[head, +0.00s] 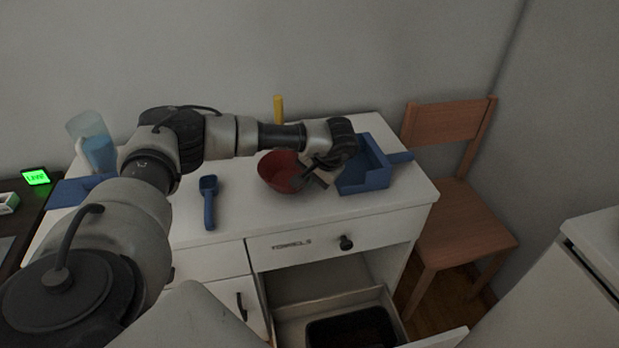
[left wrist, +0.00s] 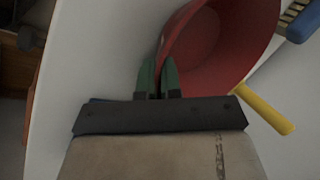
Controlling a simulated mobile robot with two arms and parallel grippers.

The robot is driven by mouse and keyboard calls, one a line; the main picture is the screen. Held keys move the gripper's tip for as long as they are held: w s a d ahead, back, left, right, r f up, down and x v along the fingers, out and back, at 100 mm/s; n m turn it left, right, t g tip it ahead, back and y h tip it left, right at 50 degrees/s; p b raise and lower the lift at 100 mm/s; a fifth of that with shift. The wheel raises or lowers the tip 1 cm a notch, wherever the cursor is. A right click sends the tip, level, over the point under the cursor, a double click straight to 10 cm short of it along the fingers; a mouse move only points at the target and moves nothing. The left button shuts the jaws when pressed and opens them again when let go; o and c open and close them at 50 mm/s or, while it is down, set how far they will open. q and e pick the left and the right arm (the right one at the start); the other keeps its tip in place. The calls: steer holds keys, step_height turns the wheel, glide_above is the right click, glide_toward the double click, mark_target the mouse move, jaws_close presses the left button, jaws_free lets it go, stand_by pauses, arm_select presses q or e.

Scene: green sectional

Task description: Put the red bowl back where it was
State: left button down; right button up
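The red bowl (head: 277,172) is at the white cabinet's top, between a small blue scoop and a larger blue dustpan. My left gripper (head: 312,178) reaches over from the left to the bowl's right rim. In the left wrist view, the two green-tipped fingers (left wrist: 158,78) are close together, with the wall of the red bowl (left wrist: 215,45) between them. The gripper looks shut on that rim. I cannot tell whether the bowl touches the top or is slightly raised. My right gripper is in neither view.
A yellow handle (head: 278,108) is behind the bowl. Below, a drawer (head: 290,325) holding a dark tray is open. A wooden chair (head: 465,215) stands right.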

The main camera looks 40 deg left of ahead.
arm_select(q)
steer(key=shift+f, duration=0.2)
steer(key=c, duration=1.3)
jaws_free()
steer(key=v, duration=1.2)
steer(key=shift+r, duration=0.25)
